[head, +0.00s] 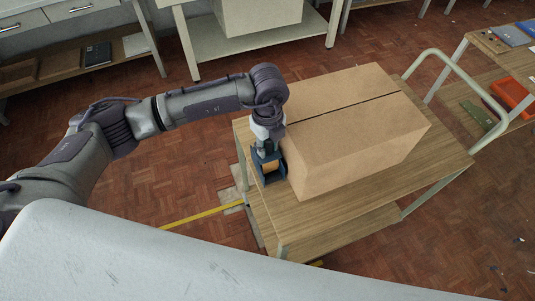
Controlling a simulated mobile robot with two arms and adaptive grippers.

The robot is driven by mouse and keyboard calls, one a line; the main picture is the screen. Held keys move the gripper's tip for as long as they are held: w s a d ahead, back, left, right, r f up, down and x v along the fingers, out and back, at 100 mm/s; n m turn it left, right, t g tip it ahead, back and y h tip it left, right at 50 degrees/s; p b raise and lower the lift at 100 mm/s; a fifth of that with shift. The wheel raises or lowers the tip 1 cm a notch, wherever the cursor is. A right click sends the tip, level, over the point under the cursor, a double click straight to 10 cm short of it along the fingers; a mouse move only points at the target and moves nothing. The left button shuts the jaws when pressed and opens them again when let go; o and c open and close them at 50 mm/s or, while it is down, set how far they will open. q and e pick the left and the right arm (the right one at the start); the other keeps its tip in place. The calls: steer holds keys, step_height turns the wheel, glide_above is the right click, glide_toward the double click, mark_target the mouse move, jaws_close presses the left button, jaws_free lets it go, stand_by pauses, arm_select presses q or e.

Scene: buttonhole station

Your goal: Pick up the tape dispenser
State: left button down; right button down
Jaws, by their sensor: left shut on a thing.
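The tape dispenser (271,170) is a small dark blue body with an orange-brown roll of tape in it. It sits at the left edge of the wooden trolley top (335,204), close beside a large cardboard box. My left gripper (266,150) points down from above and is shut on the dispenser's upper part. The fingers are small and partly hidden in this view. I cannot tell whether the dispenser touches the trolley top. My right gripper is not in view.
The large closed cardboard box (350,140) fills most of the trolley top, right of the dispenser. A curved pale green handle (462,70) stands at the trolley's far right. Another table (490,42) with an orange bin (510,95) is at right.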

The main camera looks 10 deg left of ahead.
arm_select(q)
steer(key=shift+r, duration=0.15)
steer(key=shift+r, duration=0.55)
step_height(320, 180, up, 2)
steer(key=shift+w+r+b, duration=0.1)
steer(key=shift+r+b, duration=0.05)
steer(key=shift+b, duration=0.5)
steer(key=s+d+r+b, duration=0.1)
steer(key=s+d+r, duration=0.2)
steer(key=s+r, duration=0.4)
steer(key=s, duration=0.4)
steer(key=shift+s+d+r+b, duration=0.15)
steer(key=shift+d+r+b, duration=0.1)
steer(key=shift+b, duration=0.15)
